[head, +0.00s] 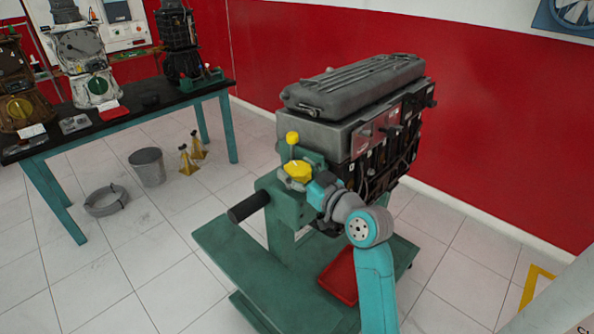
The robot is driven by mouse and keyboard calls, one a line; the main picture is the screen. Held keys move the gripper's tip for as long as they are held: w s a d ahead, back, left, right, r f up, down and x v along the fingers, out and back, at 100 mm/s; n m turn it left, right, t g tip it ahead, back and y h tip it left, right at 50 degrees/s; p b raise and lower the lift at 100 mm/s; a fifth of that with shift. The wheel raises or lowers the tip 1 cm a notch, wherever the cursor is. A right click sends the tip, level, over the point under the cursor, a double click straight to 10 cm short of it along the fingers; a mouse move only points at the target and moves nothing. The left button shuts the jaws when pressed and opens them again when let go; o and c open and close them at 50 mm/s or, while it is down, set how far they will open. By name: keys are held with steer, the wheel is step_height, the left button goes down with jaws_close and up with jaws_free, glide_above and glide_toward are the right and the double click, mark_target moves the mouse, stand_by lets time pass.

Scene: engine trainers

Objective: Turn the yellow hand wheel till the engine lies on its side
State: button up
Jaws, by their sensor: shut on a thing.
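The engine (355,125) is mounted on a green stand (235,260) and sits upright, its grey ribbed cover on top. The yellow hand wheel (298,171) is on the near side of the stand's head, below the engine's left end. My gripper (312,183) is at the wheel's right side, shut on it. The fingertips are small here and partly hidden by the wheel and my wrist. A yellow knob (292,138) stands just above the wheel. A dark handle bar (248,207) sticks out to the left of the stand's head.
A red tray (340,276) lies on the stand's base beside my arm. A dark-topped bench (130,108) with engine units stands at the back left. A metal bucket (147,167), yellow jack stands (192,151) and a coiled hose (105,200) are on the floor. Floor at the front left is clear.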

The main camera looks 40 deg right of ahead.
mark_target(299, 166)
steer(key=m+g+h, duration=0.1)
steer(key=m+h, duration=0.1)
steer(key=h, duration=0.1)
steer(key=m+g+h, duration=0.1)
steer(key=m+h, duration=0.1)
steer(key=h, duration=0.2)
steer(key=shift+w+a+m, duration=0.1)
steer(key=shift+a+m, duration=0.05)
steer(key=shift+m, duration=0.25)
steer(key=m+g+h, duration=0.5)
steer(key=g+h, duration=0.1)
steer(key=m+g+h, duration=0.1)
steer(key=m+g, duration=0.1)
steer(key=g, duration=0.1)
steer(key=m+g+h, duration=0.2)
steer(key=m+g, duration=0.1)
steer(key=shift+g, duration=0.4)
steer(key=m+g, duration=0.2)
steer(key=g, duration=0.1)
steer(key=m+g, duration=0.2)
steer(key=g, duration=0.2)
steer(key=shift+s+d+f+m+g, duration=0.1)
steer(key=shift+s+d+m+g, duration=0.1)
steer(key=shift+m+g, duration=0.4)
steer(key=o, duration=1.2)
steer(key=shift+c, duration=0.2)
step_height(299, 166, up, 10)
steer(key=shift+r, duration=0.1)
